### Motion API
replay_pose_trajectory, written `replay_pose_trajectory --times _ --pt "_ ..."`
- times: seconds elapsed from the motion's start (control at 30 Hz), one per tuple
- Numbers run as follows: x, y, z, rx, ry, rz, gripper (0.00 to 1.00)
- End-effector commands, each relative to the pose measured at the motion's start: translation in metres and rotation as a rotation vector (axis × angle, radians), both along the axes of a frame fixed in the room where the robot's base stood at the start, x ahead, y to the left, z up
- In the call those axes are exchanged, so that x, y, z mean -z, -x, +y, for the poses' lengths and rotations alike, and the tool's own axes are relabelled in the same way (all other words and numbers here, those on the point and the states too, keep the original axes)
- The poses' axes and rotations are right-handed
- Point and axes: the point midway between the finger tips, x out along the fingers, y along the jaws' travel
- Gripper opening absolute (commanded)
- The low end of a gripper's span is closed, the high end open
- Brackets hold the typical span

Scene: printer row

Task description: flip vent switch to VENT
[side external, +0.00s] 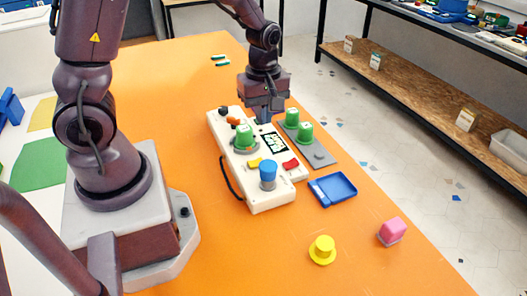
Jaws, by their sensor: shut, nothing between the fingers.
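The white control box (271,199) lies on the orange table. On it are a green knob (244,138), a blue knob (268,172), a yellow part (255,162), a red part (291,164), a dark label panel (274,142) with light lettering, and small orange and black parts at its far end. The lettering is too small to read, and I cannot tell which part is the vent switch. My gripper (263,120) points down, shut and empty, at the box's far right edge, just beyond the label panel. Its fingertips are small here; I cannot tell whether they touch the box.
A grey plate (317,157) with two green knobs (304,132) lies close to the right of the box. A blue tray (333,190), yellow hat-shaped piece (322,250) and pink block (392,231) lie nearer.

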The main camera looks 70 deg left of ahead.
Motion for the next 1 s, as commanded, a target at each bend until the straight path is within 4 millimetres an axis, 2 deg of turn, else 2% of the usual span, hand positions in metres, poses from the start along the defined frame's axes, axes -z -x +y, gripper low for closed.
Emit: replay_pose_trajectory --times 0.1,0.3,0.5,0.7,1.0 --pt "0.028 0.002 0.000 -0.002 0.001 0.009 0.00" --pt "0.070 0.002 0.000 -0.001 0.002 0.007 0.00" --pt "0.098 0.001 0.000 0.000 0.001 0.003 0.00" --pt "0.108 0.000 0.000 0.002 0.000 0.000 0.00" --pt "0.109 0.000 0.000 0.002 0.000 0.000 0.00"
